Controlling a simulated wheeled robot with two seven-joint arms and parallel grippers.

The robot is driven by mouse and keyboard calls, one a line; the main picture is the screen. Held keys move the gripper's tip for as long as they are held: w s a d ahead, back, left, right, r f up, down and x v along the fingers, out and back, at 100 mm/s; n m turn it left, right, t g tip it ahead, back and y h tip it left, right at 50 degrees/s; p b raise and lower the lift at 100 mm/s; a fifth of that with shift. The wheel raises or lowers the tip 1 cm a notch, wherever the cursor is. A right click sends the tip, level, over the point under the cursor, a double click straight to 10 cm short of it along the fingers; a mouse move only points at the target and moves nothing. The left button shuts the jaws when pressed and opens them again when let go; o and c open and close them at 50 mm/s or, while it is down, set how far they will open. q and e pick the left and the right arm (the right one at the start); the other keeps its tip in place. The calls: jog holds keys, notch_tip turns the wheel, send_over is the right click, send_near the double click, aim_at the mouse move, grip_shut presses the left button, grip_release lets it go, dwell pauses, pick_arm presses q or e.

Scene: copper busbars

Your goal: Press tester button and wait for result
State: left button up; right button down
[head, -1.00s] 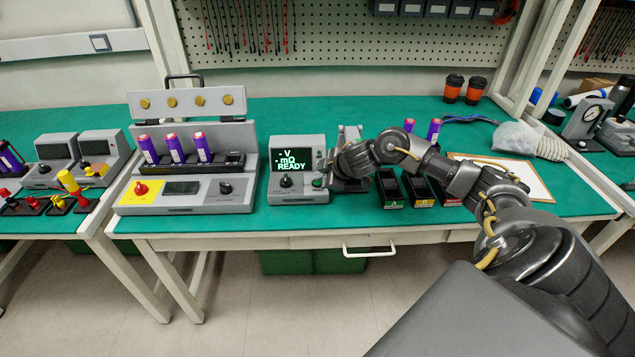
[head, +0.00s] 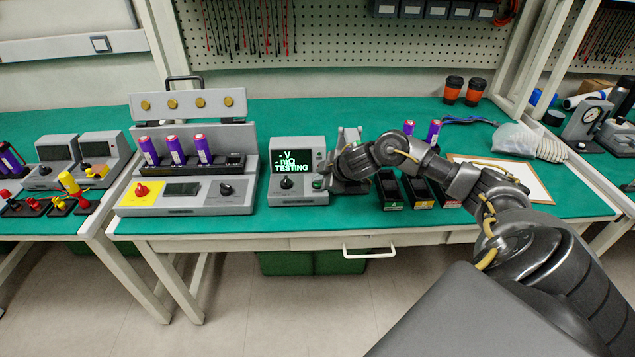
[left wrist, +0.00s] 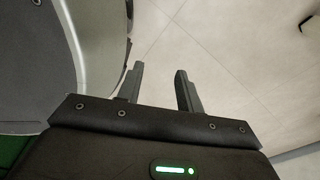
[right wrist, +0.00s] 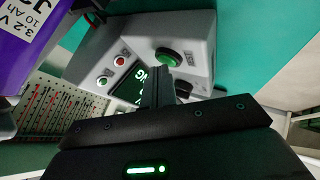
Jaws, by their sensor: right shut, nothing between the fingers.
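The tester (head: 297,199) is a grey box with a dark knob and a screen (head: 291,160) that reads "- V", "- mΩ" and "TESTING" in green. In the right wrist view its round green button (right wrist: 168,57) sits on the sloped front panel. My right gripper (right wrist: 165,72) is shut and empty, its fingertips right by the button; I cannot tell whether they touch it. In the head view the right gripper (head: 326,182) is at the tester's right front. My left gripper (left wrist: 160,75) is open and empty over the floor, seen only in its wrist view.
A fixture (head: 185,205) with several purple cells stands left of the tester. Dark bins (head: 391,190) stand to the right, two with purple cells behind. A purple cell (right wrist: 32,38) is close to the right gripper. A whiteboard-like panel (head: 530,180) lies further right.

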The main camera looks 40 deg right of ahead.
jog(key=shift+r+p, duration=0.6)
pick_arm(q)
jog(key=shift+w+r, duration=0.1)
jog(key=shift+r, duration=0.7)
